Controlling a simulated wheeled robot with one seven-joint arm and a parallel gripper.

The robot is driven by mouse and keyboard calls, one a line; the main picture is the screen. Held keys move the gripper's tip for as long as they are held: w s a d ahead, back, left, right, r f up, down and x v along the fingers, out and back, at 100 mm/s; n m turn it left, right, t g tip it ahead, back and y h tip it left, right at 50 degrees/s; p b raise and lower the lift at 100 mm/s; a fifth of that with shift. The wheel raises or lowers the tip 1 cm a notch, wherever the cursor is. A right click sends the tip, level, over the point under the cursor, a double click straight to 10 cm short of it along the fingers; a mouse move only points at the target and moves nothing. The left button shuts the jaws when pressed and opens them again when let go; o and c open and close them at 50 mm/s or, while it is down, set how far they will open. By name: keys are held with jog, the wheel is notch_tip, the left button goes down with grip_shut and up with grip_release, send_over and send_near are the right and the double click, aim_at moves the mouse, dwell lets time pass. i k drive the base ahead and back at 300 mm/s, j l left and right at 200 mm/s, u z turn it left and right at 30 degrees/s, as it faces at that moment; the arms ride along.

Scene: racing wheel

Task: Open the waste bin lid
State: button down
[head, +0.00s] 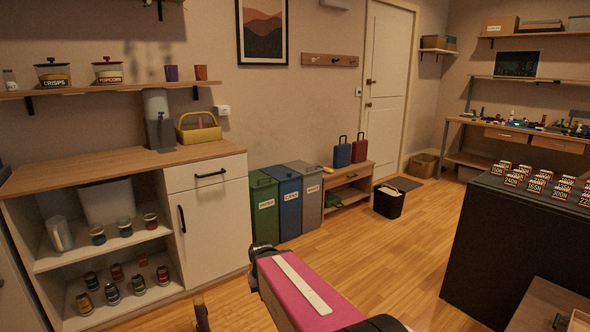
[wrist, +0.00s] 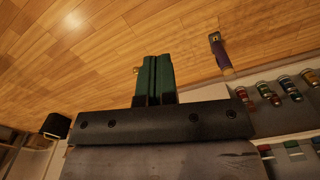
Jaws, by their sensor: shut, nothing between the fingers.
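Three bins stand side by side against the wall in the head view: a green bin (head: 264,208), a blue bin labelled cans (head: 289,208) and a grey bin (head: 311,202) at the right. The grey bin's label is small and seems to read waste. All three lids look closed. My gripper (wrist: 156,60) shows in the wrist view with its two green fingers together, empty, above the wooden floor. The bins cannot be made out in the wrist view. In the head view my arm reaches in from the bottom, apart from the bins, and the fingers are not clear.
A white cabinet (head: 210,225) stands left of the bins, beside shelves of cans. A low wooden bench (head: 350,180) with two small cases is on their right. A black basket (head: 388,203) stands on the floor. A dark counter (head: 475,240) is at right. Floor before the bins is clear.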

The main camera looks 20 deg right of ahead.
aim_at(301, 167)
jog(key=i+l+u, duration=0.1)
jog(key=u, duration=0.35)
jog(key=l+u, duration=0.1)
jog(key=u, duration=0.35)
jog(key=i+l+u, duration=0.1)
jog(key=u, duration=0.35)
jog(key=i+l+u, duration=0.2)
jog(key=l, duration=0.3)
jog(key=k+l+u, duration=0.2)
jog(key=l, duration=0.3)
jog(key=l+z, duration=0.4)
jog(key=l, duration=0.35)
jog(key=i+l+z, duration=0.1)
jog(key=l+z, duration=0.35)
jog(key=l, duration=0.25)
